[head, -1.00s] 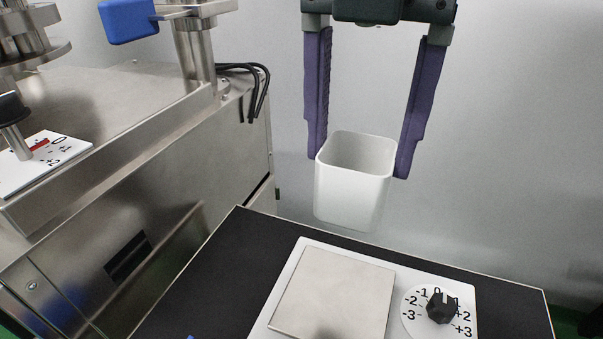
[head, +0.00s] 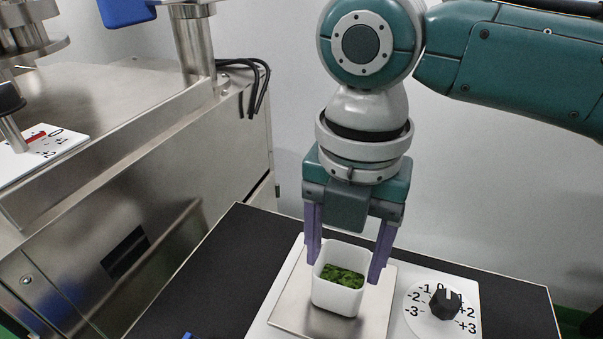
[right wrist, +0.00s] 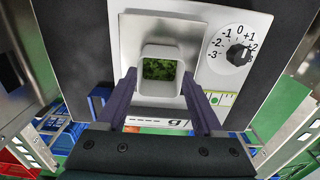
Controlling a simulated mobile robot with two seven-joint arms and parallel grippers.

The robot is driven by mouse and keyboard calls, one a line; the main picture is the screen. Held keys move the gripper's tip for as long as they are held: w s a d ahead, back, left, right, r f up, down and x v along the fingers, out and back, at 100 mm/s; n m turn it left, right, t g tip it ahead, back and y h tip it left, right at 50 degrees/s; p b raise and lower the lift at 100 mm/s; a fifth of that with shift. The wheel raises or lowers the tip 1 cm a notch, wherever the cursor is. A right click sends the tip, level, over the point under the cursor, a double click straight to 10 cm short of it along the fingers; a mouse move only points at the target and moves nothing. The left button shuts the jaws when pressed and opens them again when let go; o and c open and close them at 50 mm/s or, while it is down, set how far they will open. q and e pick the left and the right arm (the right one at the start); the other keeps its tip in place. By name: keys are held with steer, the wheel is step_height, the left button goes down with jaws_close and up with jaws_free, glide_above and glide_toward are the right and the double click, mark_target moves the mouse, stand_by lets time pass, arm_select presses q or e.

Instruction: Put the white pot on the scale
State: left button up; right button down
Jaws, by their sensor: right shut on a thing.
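The white pot (head: 337,298) is upright, with green leafy contents inside, and sits at or just above the steel plate of the scale (head: 288,307). I cannot tell for sure whether its base touches the plate. My right gripper (head: 346,272) points down and is shut on the pot, one purple finger on each side. The right wrist view also shows the pot (right wrist: 148,87) between the fingers, over the scale plate (right wrist: 185,35). My left gripper is not in view.
The scale's dial with a black knob (head: 445,303) is right of the plate. The scale stands on a black table top (head: 215,265). A steel machine (head: 150,130) stands at the left. A blue block (head: 125,10) is at the top left.

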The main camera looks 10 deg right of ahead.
steer(key=shift+f, duration=0.1)
steer(key=shift+c, duration=0.2)
jaws_free()
step_height(320, 180, up, 12)
steer(key=p, duration=0.1)
steer(key=s+a+f+m+t+y, duration=0.2)
steer(key=s+a+f+m+y, duration=0.4)
steer(key=m, duration=0.5)
steer(key=s+d+f+m+h, duration=0.1)
steer(key=s+d+m+h, duration=0.1)
steer(key=s+d+m, duration=0.1)
steer(key=s+d+f+m+t+h, duration=0.1)
steer(key=s+d+f+m+h, duration=0.1)
steer(key=s+d+m, duration=0.2)
steer(key=s+d+f+m+h, duration=0.1)
steer(key=s+d+f+m, duration=0.1)
steer(key=d+m, duration=0.5)
steer(key=shift+s+d+f+m+t+h, duration=0.1)
steer(key=shift+s+m+t+h, duration=0.1)
steer(key=shift+s+m, duration=0.3)
steer(key=shift+s+f+m+t+h, duration=0.1)
steer(key=shift+s+m+h, duration=0.1)
steer(key=shift+m, duration=0.5)
